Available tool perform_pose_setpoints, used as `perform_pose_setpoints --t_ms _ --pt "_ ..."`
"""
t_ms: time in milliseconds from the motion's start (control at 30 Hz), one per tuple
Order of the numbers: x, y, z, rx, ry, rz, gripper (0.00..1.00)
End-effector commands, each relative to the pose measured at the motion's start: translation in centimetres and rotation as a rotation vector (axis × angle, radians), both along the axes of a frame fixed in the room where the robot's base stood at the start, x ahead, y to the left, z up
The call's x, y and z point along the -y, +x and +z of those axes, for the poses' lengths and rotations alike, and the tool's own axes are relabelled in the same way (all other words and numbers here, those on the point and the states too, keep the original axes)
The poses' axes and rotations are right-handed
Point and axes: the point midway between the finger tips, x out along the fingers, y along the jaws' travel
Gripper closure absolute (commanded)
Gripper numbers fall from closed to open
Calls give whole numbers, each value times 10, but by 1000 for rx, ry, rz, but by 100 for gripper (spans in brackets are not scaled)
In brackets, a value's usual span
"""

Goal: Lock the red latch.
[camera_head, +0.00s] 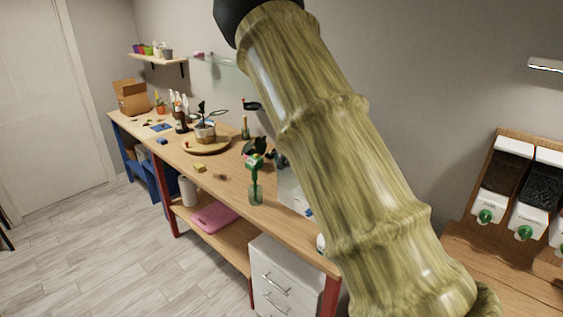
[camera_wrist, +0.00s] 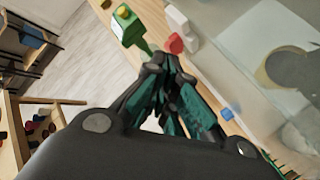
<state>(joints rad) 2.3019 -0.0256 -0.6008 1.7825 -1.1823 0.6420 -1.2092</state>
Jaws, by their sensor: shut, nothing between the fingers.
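The red latch (camera_wrist: 174,43) shows in the wrist view as a small red piece just beyond my fingertips, beside a white block (camera_wrist: 180,20). My gripper (camera_wrist: 168,62) is shut and empty, its dark and green fingers close together. The tips appear very near the red piece; I cannot tell whether they touch it. Whether the latch is locked cannot be made out. In the head view my arm covers much of the right side, and I cannot make out the latch there.
A green bottle-like thing (camera_wrist: 125,25) stands left of my fingertips. A clear-sided case (camera_wrist: 255,50) lies to the right, with a small blue piece (camera_wrist: 232,114) near it.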

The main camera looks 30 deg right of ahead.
Motion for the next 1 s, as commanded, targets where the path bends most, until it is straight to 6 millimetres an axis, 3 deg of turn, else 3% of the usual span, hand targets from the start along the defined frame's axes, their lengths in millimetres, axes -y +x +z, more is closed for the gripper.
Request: perform_pose_setpoints --t_ms 267,1000 --pt "9 -1 8 0 -3 -12 100" --pt "8 2 24 -1 -1 -12 100"
